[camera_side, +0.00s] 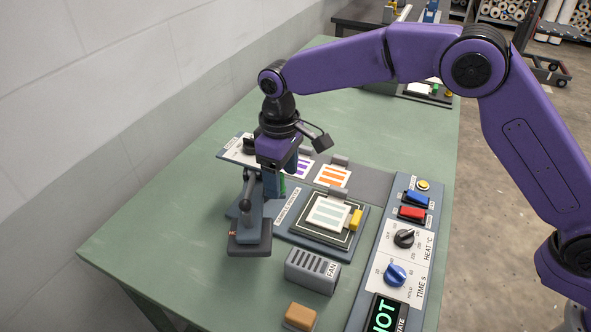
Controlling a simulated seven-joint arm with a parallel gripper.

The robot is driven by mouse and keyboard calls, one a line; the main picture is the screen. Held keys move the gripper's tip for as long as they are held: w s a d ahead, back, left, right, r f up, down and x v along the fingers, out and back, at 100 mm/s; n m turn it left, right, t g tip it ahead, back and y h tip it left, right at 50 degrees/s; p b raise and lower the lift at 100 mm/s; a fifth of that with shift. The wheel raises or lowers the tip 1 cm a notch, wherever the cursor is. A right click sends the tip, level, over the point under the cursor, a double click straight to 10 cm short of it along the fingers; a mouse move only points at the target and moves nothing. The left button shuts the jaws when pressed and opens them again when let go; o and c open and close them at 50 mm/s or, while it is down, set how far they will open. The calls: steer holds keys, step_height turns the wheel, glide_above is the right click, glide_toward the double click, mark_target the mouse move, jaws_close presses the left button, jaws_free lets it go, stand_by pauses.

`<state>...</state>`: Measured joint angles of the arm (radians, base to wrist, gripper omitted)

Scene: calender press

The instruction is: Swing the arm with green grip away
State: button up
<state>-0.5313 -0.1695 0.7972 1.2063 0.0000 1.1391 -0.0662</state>
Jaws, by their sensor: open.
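The green grip (282,186) shows as a narrow green strip just below my purple gripper hand, mostly hidden by it. My gripper (272,184) points down over the press arm and is open. Its fingers are at the grip, but I cannot tell whether the grip lies between them or if they touch it. The press arm's dark grey plate (250,240) is at the left, beside the printing bed (296,235). A grey post or lever (246,190) stands behind the plate.
The fan box (312,270) and a tan block (300,316) are in front. A control panel (400,245) stands right. The green table (150,235) is clear at left.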

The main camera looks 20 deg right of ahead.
steer(key=shift+r, duration=3.55)
steer(key=s+d+f+n, duration=0.1)
steer(key=s+d+n, duration=0.2)
steer(key=s+d, duration=2.9)
steer(key=shift+d+f+n, duration=0.3)
steer(key=shift+f+n, duration=0.1)
stand_by(0.7)
